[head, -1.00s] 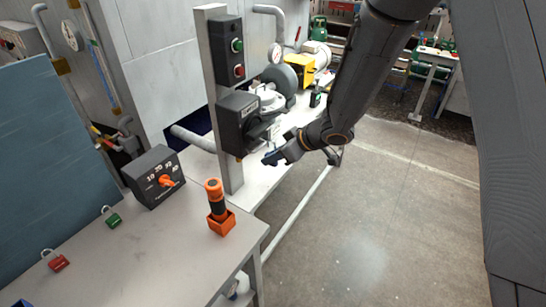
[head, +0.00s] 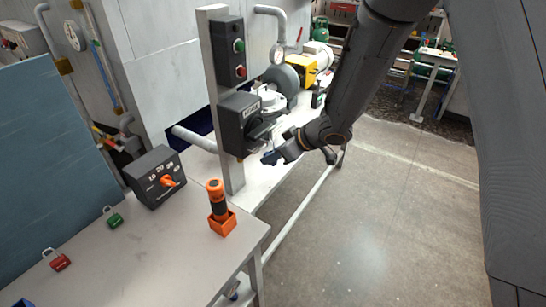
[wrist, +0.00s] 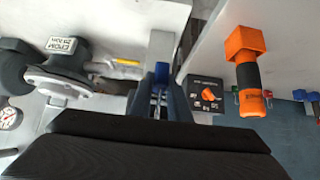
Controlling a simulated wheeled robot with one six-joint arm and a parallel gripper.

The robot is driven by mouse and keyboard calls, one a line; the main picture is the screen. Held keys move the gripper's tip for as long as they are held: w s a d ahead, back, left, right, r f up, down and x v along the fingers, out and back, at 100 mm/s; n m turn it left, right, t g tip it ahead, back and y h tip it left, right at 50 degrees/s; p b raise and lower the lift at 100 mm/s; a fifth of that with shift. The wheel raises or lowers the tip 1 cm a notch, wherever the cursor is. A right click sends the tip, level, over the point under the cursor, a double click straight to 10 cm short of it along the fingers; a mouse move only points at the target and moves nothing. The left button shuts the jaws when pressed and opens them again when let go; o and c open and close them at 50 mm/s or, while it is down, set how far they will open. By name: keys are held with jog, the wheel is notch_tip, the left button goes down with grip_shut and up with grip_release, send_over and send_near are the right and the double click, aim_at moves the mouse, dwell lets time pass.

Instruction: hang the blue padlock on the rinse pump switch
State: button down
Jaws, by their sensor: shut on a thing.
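The rinse pump switch (head: 232,128) is a dark box with a dark handle, fixed low on a grey upright post in the head view. My gripper (head: 272,158) is just to the right of and below the switch handle, with a visible gap in the picture. It is shut on the blue padlock (wrist: 160,86), which shows between the fingers in the wrist view. In the head view only a little blue shows at the fingertips. The padlock's shackle cannot be made out, and whether anything touches the switch cannot be told.
On the grey table stand a dial box (head: 150,180), an orange torch in a holder (head: 222,224), a green padlock (head: 114,221) and a red padlock (head: 60,262). Open floor (head: 370,230) lies to the right.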

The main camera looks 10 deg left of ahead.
jog(key=shift+a, duration=0.25)
jog(key=shift+w+a, duration=0.2)
jog(key=shift+a, duration=0.15)
jog(key=shift+w+a, duration=0.25)
jog(key=shift+a, duration=0.35)
jog(key=shift+w+a, duration=0.1)
jog(key=shift+a, duration=0.15)
jog(key=shift+w+a+r, duration=0.15)
jog(key=shift+a+r, duration=0.05)
jog(key=shift+r, duration=0.05)
dwell(0.5)
jog(key=shift+f, duration=0.15)
